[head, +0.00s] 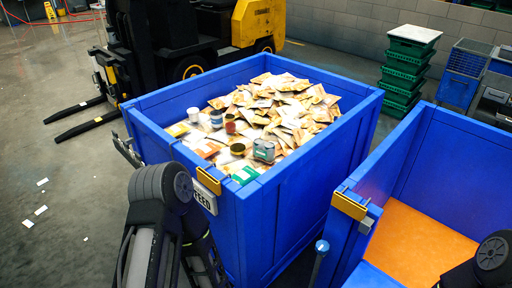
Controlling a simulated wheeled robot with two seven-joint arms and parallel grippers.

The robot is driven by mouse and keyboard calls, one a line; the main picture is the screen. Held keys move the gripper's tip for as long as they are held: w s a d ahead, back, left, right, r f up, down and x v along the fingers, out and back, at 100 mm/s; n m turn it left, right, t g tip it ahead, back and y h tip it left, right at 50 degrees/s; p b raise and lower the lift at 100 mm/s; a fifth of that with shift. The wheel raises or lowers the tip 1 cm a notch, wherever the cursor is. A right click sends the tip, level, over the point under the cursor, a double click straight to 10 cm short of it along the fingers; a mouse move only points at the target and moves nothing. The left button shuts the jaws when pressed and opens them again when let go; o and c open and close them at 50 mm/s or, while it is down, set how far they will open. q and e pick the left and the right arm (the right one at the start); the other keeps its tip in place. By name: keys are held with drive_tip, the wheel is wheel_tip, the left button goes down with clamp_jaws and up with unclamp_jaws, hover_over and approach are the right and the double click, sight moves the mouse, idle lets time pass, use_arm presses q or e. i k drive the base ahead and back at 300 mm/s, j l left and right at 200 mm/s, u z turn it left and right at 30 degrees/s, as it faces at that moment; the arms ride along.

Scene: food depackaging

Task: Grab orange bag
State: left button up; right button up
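A blue bin (290,195) with a label stands in the middle and holds a heap of tan and brown bags (290,105). A small orange bag (207,149) lies flat near the bin's left side, among jars and cans. Several of the heaped bags also have orange-brown tones, so I cannot tell them clearly apart. My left arm comes up at the bottom in front of this bin, and my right arm shows at the bottom right corner. No gripper fingers of either arm show. Neither arm touches the bags.
A second blue bin (400,165) with a bare orange floor (420,240) stands at the right. Jars, cans and a green packet (245,174) lie near the first bin's front. A forklift (175,40) stands behind, and green crates (405,65) are stacked at the back right.

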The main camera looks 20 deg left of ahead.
sight(216, 148)
drive_tip(key=i+j+z, duration=0.15)
drive_tip(key=j+z, duration=0.3)
drive_tip(key=j, duration=0.15)
drive_tip(key=j+z, duration=0.45)
drive_tip(key=j, duration=0.2)
drive_tip(key=j+z, duration=0.4)
drive_tip(key=j, duration=0.75)
drive_tip(key=k+j, duration=0.15)
drive_tip(key=j, duration=0.3)
drive_tip(key=j+z, duration=0.1)
drive_tip(key=j, duration=0.4)
drive_tip(key=k+j, duration=0.1)
drive_tip(key=j, duration=0.35)
drive_tip(key=k+j+z, duration=0.1)
drive_tip(key=j, duration=0.35)
